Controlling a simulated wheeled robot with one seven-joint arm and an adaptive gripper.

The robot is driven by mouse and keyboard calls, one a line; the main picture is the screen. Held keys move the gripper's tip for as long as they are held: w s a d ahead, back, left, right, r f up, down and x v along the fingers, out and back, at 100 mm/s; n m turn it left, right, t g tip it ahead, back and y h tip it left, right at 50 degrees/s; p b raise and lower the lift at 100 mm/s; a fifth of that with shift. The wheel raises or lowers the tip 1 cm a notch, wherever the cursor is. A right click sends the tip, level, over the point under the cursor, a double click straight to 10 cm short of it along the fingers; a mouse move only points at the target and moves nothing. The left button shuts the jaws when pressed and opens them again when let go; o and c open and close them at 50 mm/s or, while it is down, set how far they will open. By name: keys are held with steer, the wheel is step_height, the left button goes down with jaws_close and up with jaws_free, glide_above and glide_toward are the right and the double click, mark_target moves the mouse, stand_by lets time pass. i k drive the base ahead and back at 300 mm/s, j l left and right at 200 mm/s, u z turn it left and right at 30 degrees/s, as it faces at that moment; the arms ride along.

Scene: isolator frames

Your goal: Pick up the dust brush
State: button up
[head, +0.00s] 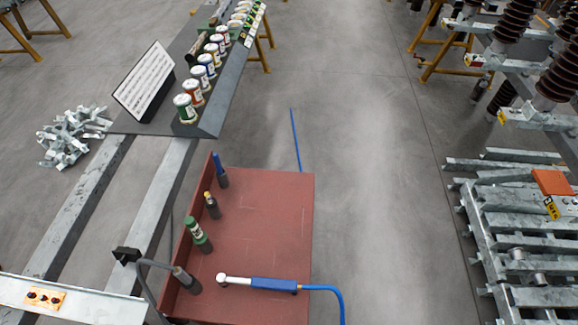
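I cannot make out a dust brush for certain in the head view. A long brown and grey item (195,46) lies behind the row of jars on the dark bench, too small to tell what it is. Upright tools stand along the left edge of the red table (262,215): one blue-topped (220,172), one yellow and black (212,207), one green and white (198,236), and one grey with a cable (186,280). A blue-handled tool with a silver head (258,284) lies near the table's front. My gripper is not in view.
Several labelled jars (186,108) and a white printed board (144,80) stand on the dark bench (212,118). Metal brackets (72,137) lie on the floor at left. Metal frames with ribbed insulators (514,20) stand at right. The floor between is clear, except a blue hose (295,135).

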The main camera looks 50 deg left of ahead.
mark_target(216, 160)
steer(key=i+l+u, duration=0.1)
steer(key=i+l, duration=0.15)
steer(key=i, duration=0.15)
steer(key=i+l, duration=0.25)
steer(key=i, duration=0.2)
steer(key=i+j+u, duration=0.15)
steer(key=u, duration=0.25)
steer(key=i+u, duration=0.7)
steer(key=u, duration=0.15)
steer(key=i+l+u, duration=0.1)
steer(key=i+u, duration=0.15)
steer(key=u, duration=0.2)
steer(key=i+j+u, duration=0.15)
steer(key=u, duration=0.35)
steer(key=i+j+u, duration=0.1)
steer(key=u, duration=0.35)
steer(key=i+u, duration=0.3)
steer(key=u, duration=0.2)
steer(key=i+l+u, duration=0.1)
steer(key=u, duration=0.35)
steer(key=i+l+u, duration=0.15)
steer(key=i+u, duration=0.15)
steer(key=u, duration=0.2)
